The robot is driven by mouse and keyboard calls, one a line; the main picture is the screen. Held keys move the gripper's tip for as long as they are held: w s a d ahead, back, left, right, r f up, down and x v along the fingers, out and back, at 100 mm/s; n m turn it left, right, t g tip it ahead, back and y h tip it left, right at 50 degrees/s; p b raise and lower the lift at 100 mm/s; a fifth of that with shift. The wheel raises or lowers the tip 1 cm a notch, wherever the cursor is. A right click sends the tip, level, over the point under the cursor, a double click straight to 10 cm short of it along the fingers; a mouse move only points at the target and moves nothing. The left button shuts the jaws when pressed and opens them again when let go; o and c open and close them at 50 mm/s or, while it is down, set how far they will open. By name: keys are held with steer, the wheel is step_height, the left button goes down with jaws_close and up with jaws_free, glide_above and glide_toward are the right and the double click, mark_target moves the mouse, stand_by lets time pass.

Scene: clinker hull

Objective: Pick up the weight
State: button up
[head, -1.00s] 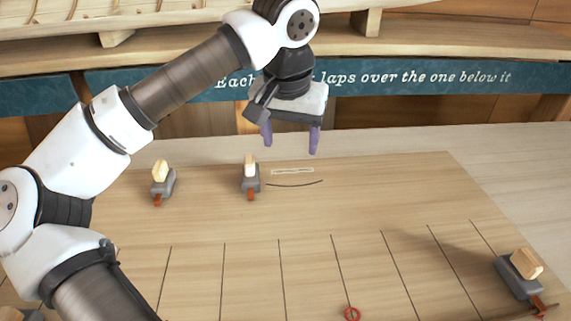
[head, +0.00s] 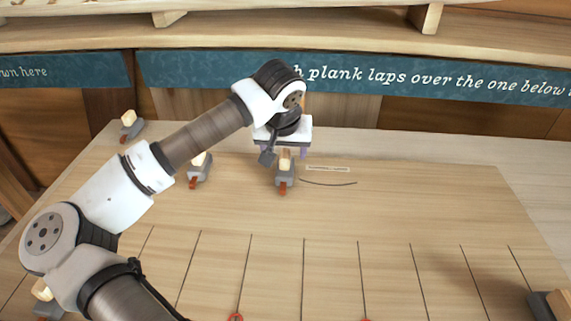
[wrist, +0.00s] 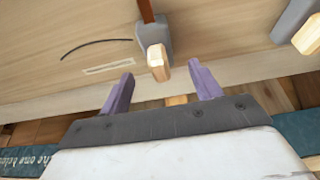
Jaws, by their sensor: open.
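A weight (head: 286,177), a grey block with a pale wooden grip and a red-brown strip, sits near the far edge of the board. In the wrist view the weight (wrist: 153,33) has its wooden grip between the lines of the two fingers, just beyond their tips. My gripper (head: 284,152) is open and empty above and behind this weight, its purple fingers partly hidden by the wrist and the weight. In the wrist view my gripper (wrist: 162,72) has a clear gap on both sides of the grip. I cannot tell that anything touches.
Similar weights stand to the left (head: 200,168), at the far left corner (head: 130,125) and at the lower right (head: 551,304). A thin dark curve (head: 328,183) and a pale label (head: 328,168) lie right of the middle weight. A blue lettered band (head: 400,75) runs behind the board.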

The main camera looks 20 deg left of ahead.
mark_target(285, 157)
steer(key=shift+p+x, duration=1.45)
steer(key=shift+x, duration=1.3)
steer(key=shift+s+d, duration=0.15)
steer(key=shift+s, duration=0.05)
jaws_close()
